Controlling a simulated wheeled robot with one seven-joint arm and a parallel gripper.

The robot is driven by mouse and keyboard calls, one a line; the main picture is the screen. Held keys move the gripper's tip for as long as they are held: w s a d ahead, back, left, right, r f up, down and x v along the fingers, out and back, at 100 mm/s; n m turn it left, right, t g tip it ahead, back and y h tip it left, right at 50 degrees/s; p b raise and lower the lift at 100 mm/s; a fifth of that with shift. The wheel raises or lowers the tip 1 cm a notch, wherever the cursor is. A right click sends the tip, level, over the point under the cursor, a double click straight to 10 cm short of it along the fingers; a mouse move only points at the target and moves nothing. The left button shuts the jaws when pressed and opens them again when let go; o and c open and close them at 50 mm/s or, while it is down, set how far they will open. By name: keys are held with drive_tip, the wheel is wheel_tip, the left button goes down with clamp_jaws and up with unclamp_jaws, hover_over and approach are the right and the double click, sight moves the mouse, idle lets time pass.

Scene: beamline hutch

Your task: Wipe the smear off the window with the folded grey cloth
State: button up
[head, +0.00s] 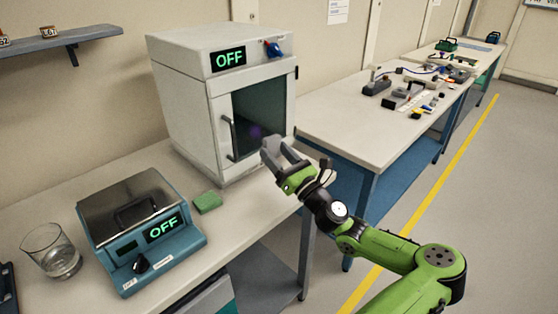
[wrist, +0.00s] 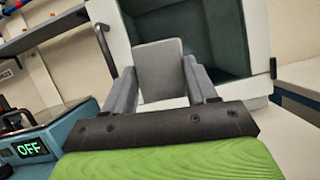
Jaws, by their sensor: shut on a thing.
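The window (head: 270,104) is the dark glass in the door of the white cabinet; it also shows in the wrist view (wrist: 222,38). A faint purple smear (head: 256,132) is on the lower part of the glass. My gripper (head: 284,156) is shut on the folded grey cloth (wrist: 160,68), a flat upright pad between the two fingers. The cloth is in front of the lower right part of the window in the head view. I cannot tell whether it touches the glass. The smear is not visible in the wrist view, where the cloth covers part of the window.
The door handle (head: 230,138) stands out left of the window. The cabinet (head: 180,85) shows OFF. Another bench (head: 335,130) with tools lies to the right.

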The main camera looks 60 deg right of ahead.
sight(259, 129)
drive_tip(key=shift+a+f, duration=0.1)
drive_tip(key=shift+a, duration=0.2)
drive_tip(key=shift+w+n, duration=0.25)
drive_tip(key=shift+n, duration=0.05)
drive_tip(key=w, duration=0.2)
drive_tip(key=w+d+b, duration=0.1)
drive_tip(key=w, duration=0.2)
drive_tip(key=shift+w+d+b, duration=0.15)
drive_tip(key=shift+w+b, duration=0.1)
drive_tip(key=shift+b, duration=0.05)
drive_tip(key=shift+w+d+p, duration=0.2)
drive_tip(key=shift+w+p, duration=0.3)
drive_tip(key=shift+w, duration=0.4)
drive_tip(key=d, duration=0.1)
drive_tip(key=d+p, duration=0.1)
drive_tip(key=s+d+p, duration=0.1)
drive_tip(key=shift+d+r, duration=0.1)
drive_tip(key=shift+r, duration=0.2)
drive_tip(key=shift+d+f+p, duration=0.15)
drive_tip(key=shift+d+p, duration=0.15)
drive_tip(key=shift+d, duration=0.05)
drive_tip(key=shift+w+p, duration=0.1)
drive_tip(key=shift+p, duration=0.4)
